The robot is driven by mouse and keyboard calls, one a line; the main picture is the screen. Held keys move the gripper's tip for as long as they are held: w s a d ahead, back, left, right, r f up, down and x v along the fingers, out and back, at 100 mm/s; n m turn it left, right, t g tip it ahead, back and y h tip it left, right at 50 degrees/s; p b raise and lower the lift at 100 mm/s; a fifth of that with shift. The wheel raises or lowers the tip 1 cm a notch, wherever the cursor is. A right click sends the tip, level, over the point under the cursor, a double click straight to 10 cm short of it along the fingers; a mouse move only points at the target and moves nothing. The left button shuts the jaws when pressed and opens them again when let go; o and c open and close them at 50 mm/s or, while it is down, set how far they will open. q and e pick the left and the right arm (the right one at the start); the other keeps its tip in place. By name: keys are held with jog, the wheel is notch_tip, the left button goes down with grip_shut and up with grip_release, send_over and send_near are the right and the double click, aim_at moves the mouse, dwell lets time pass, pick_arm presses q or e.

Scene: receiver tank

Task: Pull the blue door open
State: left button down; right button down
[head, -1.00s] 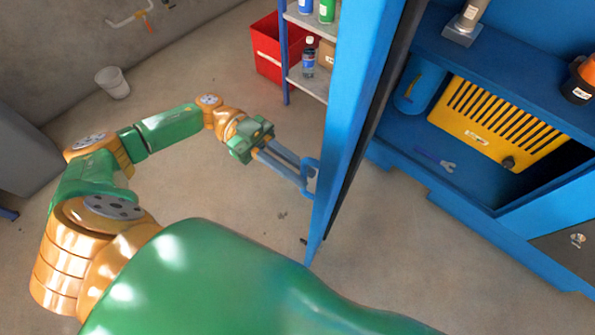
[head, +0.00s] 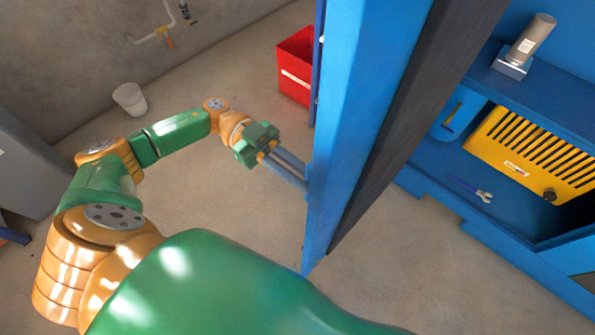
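The blue door (head: 352,110) stands open and is seen nearly edge-on, with its dark inner side (head: 418,110) facing the cabinet. My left gripper (head: 301,178) reaches from the left to the door's outer face. Its fingers are close together at the door handle, which is mostly hidden by the fingertips and the door edge. It appears shut on the handle. My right gripper is not in view.
The blue cabinet (head: 490,222) at right holds a yellow vented panel (head: 530,148), a wrench (head: 470,189) and a grey cylinder (head: 530,42). A red bin (head: 296,68) and a white bucket (head: 130,98) stand behind. Floor left of the door is clear.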

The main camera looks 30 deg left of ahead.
pick_arm(q)
jog(key=shift+w+r, duration=0.1)
jog(key=c, duration=1)
grip_release()
jog(key=shift+d, duration=0.1)
jog(key=shift+o, duration=0.6)
jog(key=shift+w+d, duration=0.1)
jog(key=shift+w, duration=0.1)
jog(key=b+v, duration=0.2)
jog(key=v, duration=0.5)
jog(key=shift+b, duration=0.4)
